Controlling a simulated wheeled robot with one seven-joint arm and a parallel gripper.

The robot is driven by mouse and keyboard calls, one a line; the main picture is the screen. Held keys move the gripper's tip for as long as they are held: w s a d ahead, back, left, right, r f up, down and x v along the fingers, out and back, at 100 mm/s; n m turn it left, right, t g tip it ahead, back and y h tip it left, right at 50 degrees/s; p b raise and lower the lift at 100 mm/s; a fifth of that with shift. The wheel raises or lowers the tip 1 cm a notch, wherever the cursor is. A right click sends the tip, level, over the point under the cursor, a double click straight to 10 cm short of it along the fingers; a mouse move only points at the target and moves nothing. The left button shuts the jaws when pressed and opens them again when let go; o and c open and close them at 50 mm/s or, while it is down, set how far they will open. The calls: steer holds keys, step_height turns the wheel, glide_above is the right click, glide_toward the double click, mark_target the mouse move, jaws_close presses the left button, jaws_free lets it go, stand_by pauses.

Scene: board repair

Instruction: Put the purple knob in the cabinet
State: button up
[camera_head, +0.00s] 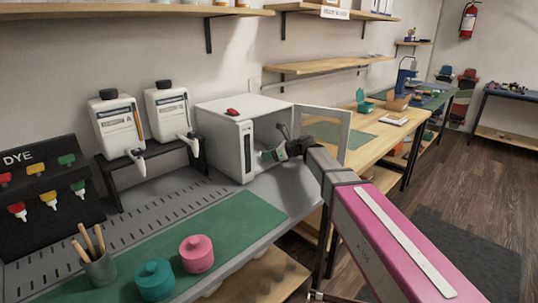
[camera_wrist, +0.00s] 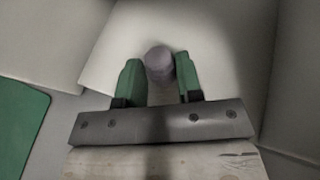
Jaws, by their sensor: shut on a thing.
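The white cabinet (camera_head: 219,131) stands on the workbench with its door (camera_head: 330,129) swung open to the right. My gripper (camera_head: 276,154) reaches into the cabinet's opening. In the wrist view my gripper's green fingers (camera_wrist: 159,82) are closed around the sides of the purple knob (camera_wrist: 159,62), which looks greyish purple and round. Pale cabinet walls surround it there. In the head view the knob is too small or hidden to make out. I cannot tell whether it touches the cabinet floor.
A red item (camera_head: 233,112) lies on top of the cabinet. Pink (camera_head: 197,254) and teal (camera_head: 154,279) lidded pots stand on the green mat (camera_head: 232,222). Two white dispensers, one of them here (camera_head: 118,125), stand left of the cabinet. The open door is close to my arm.

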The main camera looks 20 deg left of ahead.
steer(key=o, duration=0.9)
steer(key=v, duration=1.2)
steer(key=shift+r, duration=0.1)
